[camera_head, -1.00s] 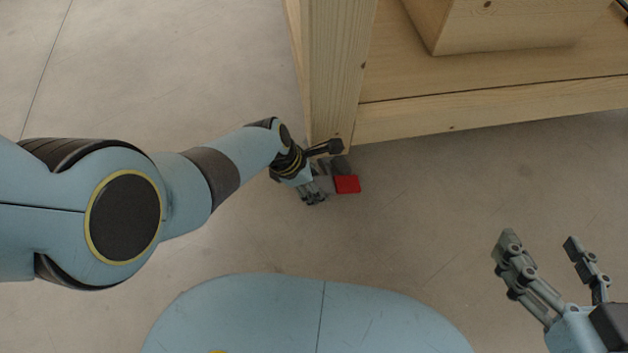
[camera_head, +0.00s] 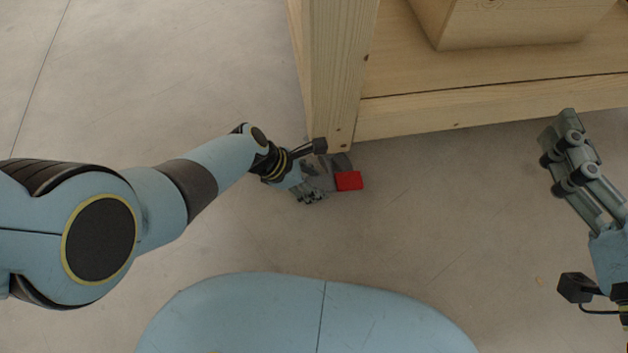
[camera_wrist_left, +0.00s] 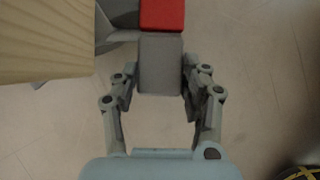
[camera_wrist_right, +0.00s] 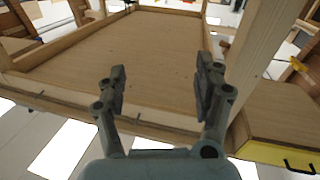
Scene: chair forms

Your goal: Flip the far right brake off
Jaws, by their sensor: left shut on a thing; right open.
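A caster brake shows in the head view as a red pedal (camera_head: 349,181) beside dark grey caster parts (camera_head: 341,162), at the foot of the wooden post. My left gripper (camera_head: 317,186) is low beside it. In the left wrist view, the left gripper's fingers are shut on a grey block (camera_wrist_left: 160,64), with the red pedal (camera_wrist_left: 162,14) just beyond it. The rest of the caster is partly hidden by the post and my gripper. My right gripper (camera_head: 571,138) is at the right, away from the brake. It is open and empty in the right wrist view (camera_wrist_right: 160,88).
The wooden post (camera_head: 334,75) and the frame's lower rail (camera_head: 480,107) stand close to my left gripper. A wooden block (camera_head: 510,25) sits on the board. Bare floor (camera_head: 430,220) lies between my grippers.

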